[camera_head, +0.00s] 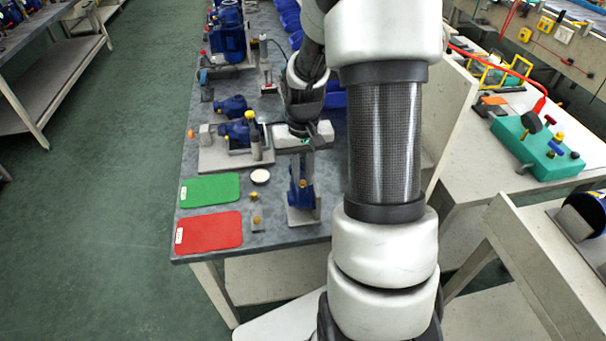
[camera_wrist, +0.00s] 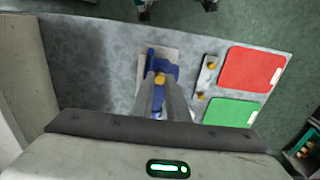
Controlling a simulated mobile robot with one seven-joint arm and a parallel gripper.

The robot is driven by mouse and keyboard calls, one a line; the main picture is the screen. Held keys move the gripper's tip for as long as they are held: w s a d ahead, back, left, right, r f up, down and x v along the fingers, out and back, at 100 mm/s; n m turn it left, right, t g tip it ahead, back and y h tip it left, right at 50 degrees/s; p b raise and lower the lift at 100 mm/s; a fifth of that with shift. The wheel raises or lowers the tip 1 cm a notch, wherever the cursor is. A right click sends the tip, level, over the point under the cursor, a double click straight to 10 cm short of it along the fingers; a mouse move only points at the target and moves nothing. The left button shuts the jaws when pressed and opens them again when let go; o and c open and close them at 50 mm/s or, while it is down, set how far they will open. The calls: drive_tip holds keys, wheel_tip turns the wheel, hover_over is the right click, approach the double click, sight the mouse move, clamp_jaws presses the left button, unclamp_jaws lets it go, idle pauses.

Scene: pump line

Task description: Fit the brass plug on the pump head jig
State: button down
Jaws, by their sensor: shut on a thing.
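My gripper (camera_wrist: 161,84) is shut on a brass plug (camera_wrist: 160,79), which shows at its fingertips in the wrist view. The pump head jig (camera_wrist: 153,64), blue on a pale base plate, lies directly beneath the fingertips. In the head view the jig (camera_head: 302,198) stands near the right edge of the bench, below my gripper (camera_head: 302,178). The plug is in line with the jig's top, but I cannot tell whether it is seated or just above. The fingers and plug hide part of the jig.
A small plate (camera_head: 256,212) with brass pieces stands beside the jig. A green mat (camera_head: 209,190), a red mat (camera_head: 208,233) and a white round disc (camera_head: 260,176) lie to its left. A blue pump on a base (camera_head: 237,135) stands behind.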

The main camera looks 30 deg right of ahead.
drive_tip(key=shift+f, duration=0.2)
idle(0.3)
drive_tip(key=c, duration=0.5)
unclamp_jaws()
drive_tip(key=shift+r, duration=0.1)
idle(0.4)
wheel_tip(320, 180, up, 9)
drive_tip(key=p, duration=0.6)
idle(0.3)
idle(0.4)
